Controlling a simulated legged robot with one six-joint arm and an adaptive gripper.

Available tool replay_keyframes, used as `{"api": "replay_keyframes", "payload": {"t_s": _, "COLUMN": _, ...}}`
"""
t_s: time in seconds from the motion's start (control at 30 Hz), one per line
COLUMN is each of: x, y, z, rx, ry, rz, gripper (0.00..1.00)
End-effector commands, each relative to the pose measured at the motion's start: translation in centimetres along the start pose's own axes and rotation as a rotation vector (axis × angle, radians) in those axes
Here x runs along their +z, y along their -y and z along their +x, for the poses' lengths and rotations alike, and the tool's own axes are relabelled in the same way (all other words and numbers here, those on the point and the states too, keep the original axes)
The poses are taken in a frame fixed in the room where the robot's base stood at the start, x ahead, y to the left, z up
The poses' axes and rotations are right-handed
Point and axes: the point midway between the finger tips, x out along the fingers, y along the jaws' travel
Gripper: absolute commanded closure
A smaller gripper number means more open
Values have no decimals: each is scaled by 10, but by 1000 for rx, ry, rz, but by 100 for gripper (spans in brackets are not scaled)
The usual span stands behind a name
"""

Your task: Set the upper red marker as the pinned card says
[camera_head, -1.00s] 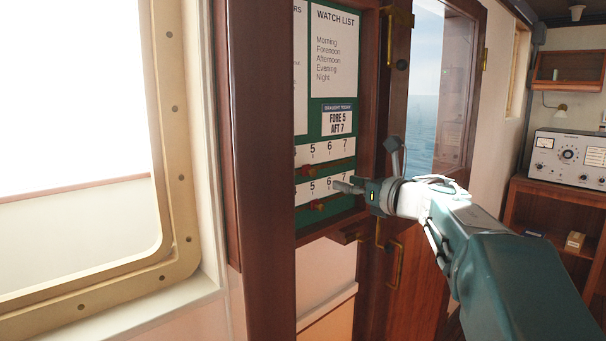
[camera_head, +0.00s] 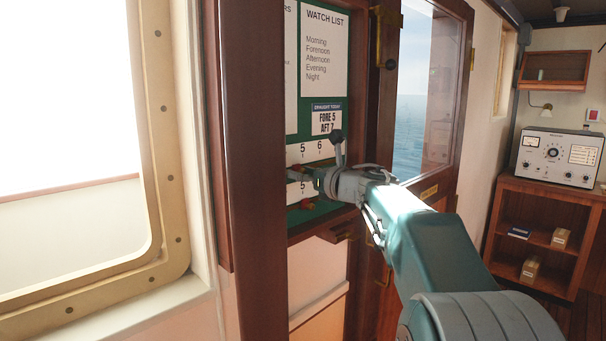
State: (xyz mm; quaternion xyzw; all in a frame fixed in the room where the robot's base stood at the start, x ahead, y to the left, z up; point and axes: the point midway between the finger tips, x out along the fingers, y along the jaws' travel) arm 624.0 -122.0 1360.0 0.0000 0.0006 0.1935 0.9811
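The pinned card (camera_head: 326,119) on the green board reads "FORE 5 AFT 7". Below it is the upper number strip (camera_head: 311,150), with 5 and 6 showing. The upper red marker (camera_head: 294,168) shows only as a small patch just under this strip, near the 5 and above my gripper. The lower red marker (camera_head: 306,205) sits under the lower strip, also near its 5. My gripper (camera_head: 291,187) points left across the lower strip and covers part of it. Its fingers look close together, but their gap is unclear. Contact with a marker cannot be made out.
A dark wooden post (camera_head: 262,170) stands left of the board and hides its left side. A wooden door (camera_head: 433,110) with a glass pane is to the right. A shelf unit (camera_head: 545,225) carrying a radio set (camera_head: 556,158) stands farther right.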

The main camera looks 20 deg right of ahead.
Motion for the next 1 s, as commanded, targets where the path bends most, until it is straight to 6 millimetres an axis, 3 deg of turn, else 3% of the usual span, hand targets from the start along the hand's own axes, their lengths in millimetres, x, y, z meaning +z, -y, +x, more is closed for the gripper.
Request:
{"api": "replay_keyframes", "payload": {"t_s": 0.03, "x": 0, "y": 0, "z": 0, "rx": 0, "ry": 0, "rz": 0, "gripper": 76}}
{"api": "replay_keyframes", "payload": {"t_s": 0.1, "x": 0, "y": 0, "z": 0, "rx": 0, "ry": 0, "rz": 0, "gripper": 100}}
{"api": "replay_keyframes", "payload": {"t_s": 0.33, "x": 0, "y": 3, "z": 0, "rx": -1, "ry": 0, "rz": 0, "gripper": 100}}
{"api": "replay_keyframes", "payload": {"t_s": 0.6, "x": 0, "y": 28, "z": 0, "rx": -1, "ry": 1, "rz": -1, "gripper": 100}}
{"api": "replay_keyframes", "payload": {"t_s": 0.83, "x": 0, "y": 28, "z": 0, "rx": 0, "ry": 1, "rz": 0, "gripper": 100}}
{"api": "replay_keyframes", "payload": {"t_s": 0.87, "x": 0, "y": 28, "z": 0, "rx": 0, "ry": 1, "rz": 0, "gripper": 61}}
{"api": "replay_keyframes", "payload": {"t_s": 0.9, "x": 0, "y": 28, "z": 0, "rx": 0, "ry": 1, "rz": 0, "gripper": 44}}
{"api": "replay_keyframes", "payload": {"t_s": 1.0, "x": 0, "y": 28, "z": 0, "rx": 0, "ry": 1, "rz": 0, "gripper": 41}}
